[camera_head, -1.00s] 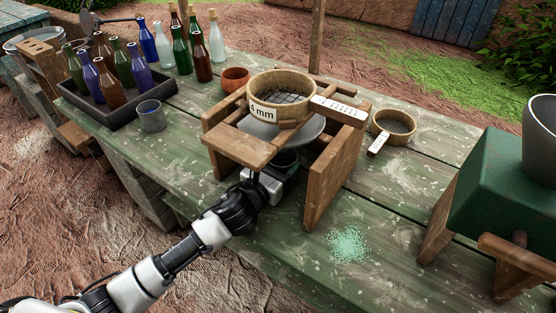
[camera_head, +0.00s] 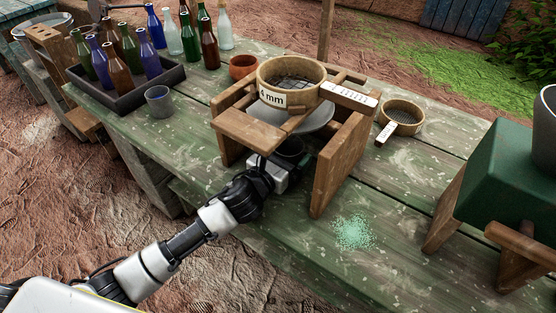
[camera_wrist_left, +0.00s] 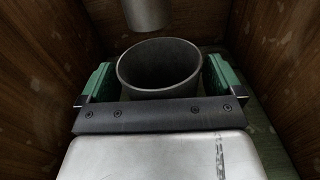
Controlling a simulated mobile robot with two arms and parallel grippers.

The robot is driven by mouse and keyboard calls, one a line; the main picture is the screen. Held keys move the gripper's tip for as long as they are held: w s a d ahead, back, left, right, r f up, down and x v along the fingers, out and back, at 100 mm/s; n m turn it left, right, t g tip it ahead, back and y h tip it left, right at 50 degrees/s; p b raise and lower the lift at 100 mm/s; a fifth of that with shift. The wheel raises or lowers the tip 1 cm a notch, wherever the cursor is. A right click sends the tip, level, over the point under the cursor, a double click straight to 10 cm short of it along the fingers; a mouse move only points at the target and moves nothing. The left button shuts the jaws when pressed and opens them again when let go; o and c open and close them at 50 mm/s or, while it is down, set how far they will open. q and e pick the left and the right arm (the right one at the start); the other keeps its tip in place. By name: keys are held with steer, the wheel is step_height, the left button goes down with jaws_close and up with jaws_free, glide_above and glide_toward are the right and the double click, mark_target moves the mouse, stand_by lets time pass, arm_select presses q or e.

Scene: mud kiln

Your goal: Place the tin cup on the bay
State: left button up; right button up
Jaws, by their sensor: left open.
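The tin cup (camera_wrist_left: 158,92), dark grey and upright, stands between the two green-padded fingers of my left gripper (camera_wrist_left: 160,70). The fingers are open, with a small gap on each side of the cup. In the head view my left gripper (camera_head: 287,168) reaches under the wooden sieve stand, and the cup's rim (camera_head: 292,147) shows just beyond it. The bay (camera_wrist_left: 262,118) is the space between the stand's wooden side walls. The cup is inside it, with a grey spout (camera_wrist_left: 147,12) above and slightly beyond. My right gripper is out of view.
A sieve (camera_head: 288,98) and grey funnel (camera_head: 318,117) sit on the stand (camera_head: 343,165). Nearby are a second cup (camera_head: 159,103), a clay bowl (camera_head: 242,67), a bottle tray (camera_head: 125,93) and a small sieve (camera_head: 401,118). Green grains (camera_head: 353,233) lie in front; a green machine (camera_head: 507,175) stands right.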

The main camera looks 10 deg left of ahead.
arm_select(q)
steer(key=v, duration=1)
steer(key=shift+s+a+b, duration=0.2)
steer(key=shift+s+b, duration=0.1)
steer(key=shift+b, duration=0.05)
steer(key=shift+s+a, duration=0.2)
steer(key=shift+s, duration=0.4)
